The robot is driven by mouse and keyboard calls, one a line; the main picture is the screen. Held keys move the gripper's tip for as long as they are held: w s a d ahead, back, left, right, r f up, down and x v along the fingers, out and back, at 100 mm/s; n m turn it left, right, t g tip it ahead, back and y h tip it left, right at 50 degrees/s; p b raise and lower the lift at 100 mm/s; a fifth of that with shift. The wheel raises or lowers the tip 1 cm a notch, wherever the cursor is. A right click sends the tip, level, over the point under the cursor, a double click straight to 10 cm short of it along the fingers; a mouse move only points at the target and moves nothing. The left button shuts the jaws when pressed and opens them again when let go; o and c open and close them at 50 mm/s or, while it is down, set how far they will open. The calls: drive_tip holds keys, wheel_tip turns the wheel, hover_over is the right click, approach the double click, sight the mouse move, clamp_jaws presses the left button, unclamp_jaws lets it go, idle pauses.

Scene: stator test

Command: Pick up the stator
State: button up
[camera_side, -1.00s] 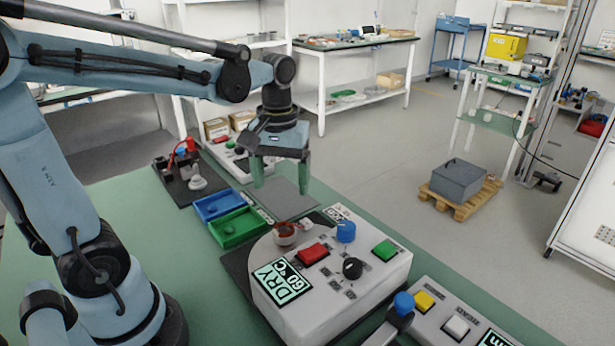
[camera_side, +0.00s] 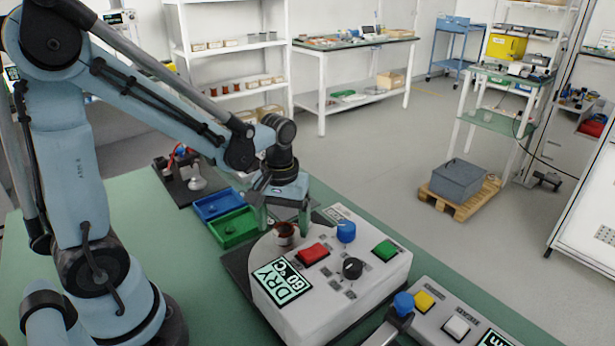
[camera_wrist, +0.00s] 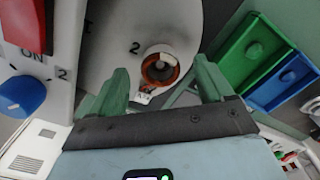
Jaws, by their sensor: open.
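The stator (camera_side: 285,234) is a small ring with copper-coloured windings. It stands on the rounded light-grey end of the dryer machine (camera_side: 330,285). In the wrist view the stator (camera_wrist: 160,68) shows from above, with its orange-copper ring, a dark centre and a small white tag at its lower edge, beside a printed "2". My gripper (camera_side: 283,218) is just above and behind the stator in the side view. Its two green fingers are apart and empty. In the wrist view my gripper (camera_wrist: 163,82) has one finger on each side of the stator in the picture; whether they touch it cannot be told.
A blue tray (camera_side: 216,204) and a green tray (camera_side: 236,228) lie to the left. The dryer carries a red switch (camera_side: 313,253), a blue knob (camera_side: 346,231), a black knob (camera_side: 352,268) and a green button (camera_side: 385,250). A second panel (camera_side: 455,318) stands at the front right.

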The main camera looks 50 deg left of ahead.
drive_tip(key=shift+f, duration=0.6)
drive_tip(key=c, duration=1.2)
